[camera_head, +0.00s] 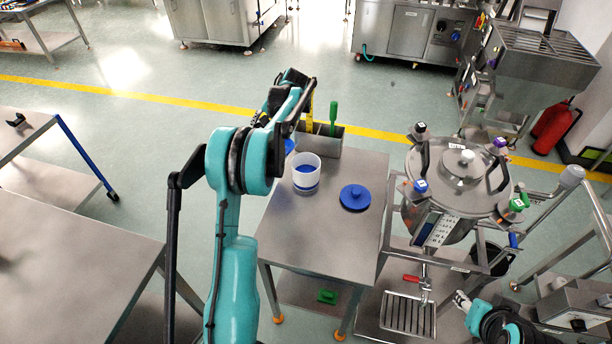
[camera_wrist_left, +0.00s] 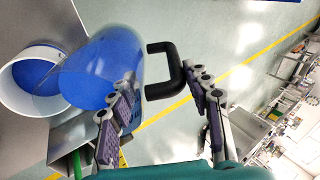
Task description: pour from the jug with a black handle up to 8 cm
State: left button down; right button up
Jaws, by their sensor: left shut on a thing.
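The clear jug (camera_wrist_left: 104,70) with the black handle (camera_wrist_left: 168,68) holds blue liquid in the left wrist view. My left gripper (camera_wrist_left: 165,104) is shut on it, with the handle reaching between the fingers. The jug overlaps the rim of a white container (camera_wrist_left: 10,110) with blue liquid inside; I cannot tell whether liquid is flowing. In the head view the white container (camera_head: 306,178) stands upright on the steel table (camera_head: 320,235). The jug is mostly hidden behind my left arm there. My right gripper (camera_head: 462,300) is low at the right, its opening unclear.
A blue lid (camera_head: 355,198) lies on the table right of the container. A steel holder (camera_head: 328,146) with a green-handled tool (camera_head: 333,115) and a yellow tool stands behind. A large lidded steel vessel (camera_head: 455,190) stands to the right. The table's front is clear.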

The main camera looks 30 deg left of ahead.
dwell(0.3)
pick_arm(q)
jog(key=shift+d+f+y+b, duration=0.1)
jog(key=shift+y+b, duration=0.2)
dwell(0.3)
jog(key=shift+d+f+b, duration=0.1)
jog(key=shift+f+b, duration=0.05)
jog(key=shift+b, duration=0.15)
jog(key=shift+w+d+f+y+b, duration=0.1)
jog(key=shift+d+y+b, duration=0.05)
jog(key=shift+y+b, duration=0.3)
dwell(0.5)
jog(key=shift+y, duration=0.25)
jog(key=shift+d, duration=0.1)
jog(key=shift+w+d+g+y+b, duration=0.15)
jog(key=shift+d+g+y+b, duration=0.3)
jog(key=shift+y+b, duration=0.35)
dwell(1.1)
jog(key=shift+d, duration=0.2)
